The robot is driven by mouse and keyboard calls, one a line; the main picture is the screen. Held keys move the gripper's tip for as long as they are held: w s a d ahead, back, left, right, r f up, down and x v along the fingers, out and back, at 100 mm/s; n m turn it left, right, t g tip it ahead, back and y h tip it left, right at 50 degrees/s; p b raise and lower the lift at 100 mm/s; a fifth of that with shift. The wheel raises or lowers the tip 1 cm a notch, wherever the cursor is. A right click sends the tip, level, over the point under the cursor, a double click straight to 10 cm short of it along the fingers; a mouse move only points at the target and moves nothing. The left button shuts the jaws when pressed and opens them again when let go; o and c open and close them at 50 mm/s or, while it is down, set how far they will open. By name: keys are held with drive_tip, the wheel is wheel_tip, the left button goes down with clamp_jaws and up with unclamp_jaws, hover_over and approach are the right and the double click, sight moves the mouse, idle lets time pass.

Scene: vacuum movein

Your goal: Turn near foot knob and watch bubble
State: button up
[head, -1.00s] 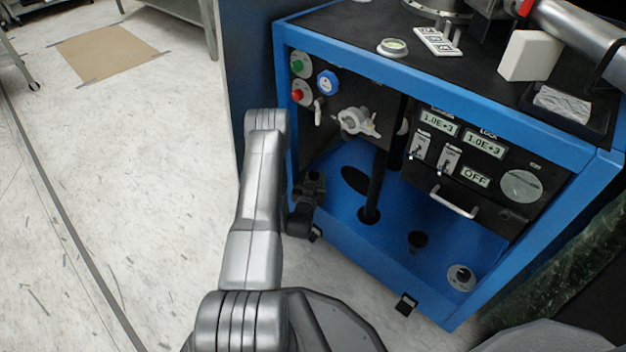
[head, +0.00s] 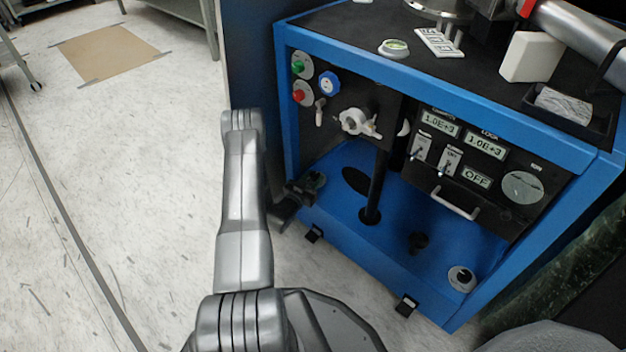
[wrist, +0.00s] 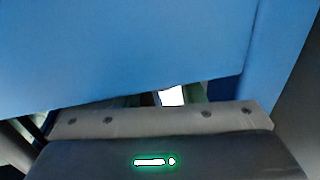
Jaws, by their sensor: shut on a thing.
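A blue-framed cart (head: 352,245) fills the right half of the head view. My gripper (head: 306,189) is at its front left corner, low beside the blue floor. It is shut on a small dark round knob (head: 317,180), mostly hidden by the fingers. A grey round knob (head: 461,279) sits at the front right corner of the blue floor. In the wrist view, a blue panel (wrist: 120,60) hides the fingertips.
A black post (head: 378,185) rises from the blue floor, with a small black knob (head: 418,242) to its right. Two black latches (head: 407,304) are on the front lower edge. A metal drawer handle (head: 455,204) sticks out.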

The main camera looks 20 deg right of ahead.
drive_tip(key=shift+m+g, duration=0.3)
drive_tip(key=shift+g, duration=0.1)
drive_tip(key=o, duration=1)
drive_tip(key=shift+a, duration=0.1)
